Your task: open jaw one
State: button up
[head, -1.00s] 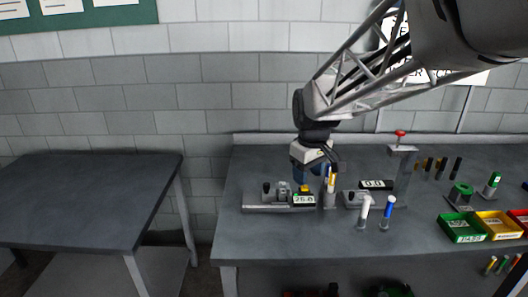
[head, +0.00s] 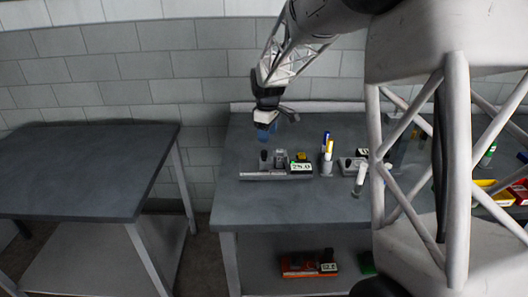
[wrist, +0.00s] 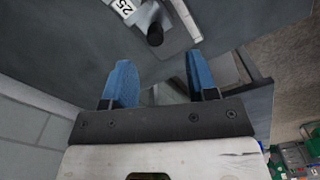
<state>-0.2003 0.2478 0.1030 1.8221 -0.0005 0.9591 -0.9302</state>
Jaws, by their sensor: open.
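A small grey fixture (head: 262,176) lies near the left end of the grey bench. It carries a black knob (head: 264,156), a grey jaw-like block (head: 281,158) and a numeric display (head: 301,167). I cannot tell whether its jaw is open or shut. My gripper (head: 265,132) hangs above and slightly behind the fixture's left end, apart from it. In the wrist view, its two blue fingers (wrist: 162,82) are spread with nothing between them. The black knob (wrist: 155,35) and part of the display (wrist: 122,6) show beyond the fingertips; the rest of the fixture is cut off.
A holder with blue and yellow markers (head: 328,152) stands right of the fixture. A second fixture (head: 350,165) and a white-topped upright piece (head: 360,178) stand further right. My arm hides much of the right bench. A separate dark table (head: 85,170) stands left across a gap.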

aim_at(264, 151)
jog(key=shift+w+a+f+n, duration=0.3)
jog(key=shift+w+a+f, duration=0.25)
jog(key=shift+w+f, duration=0.3)
jog(key=shift+r, duration=0.1)
jog(key=shift+f, duration=3.9)
jog(key=shift+c, duration=0.5)
grip_shut()
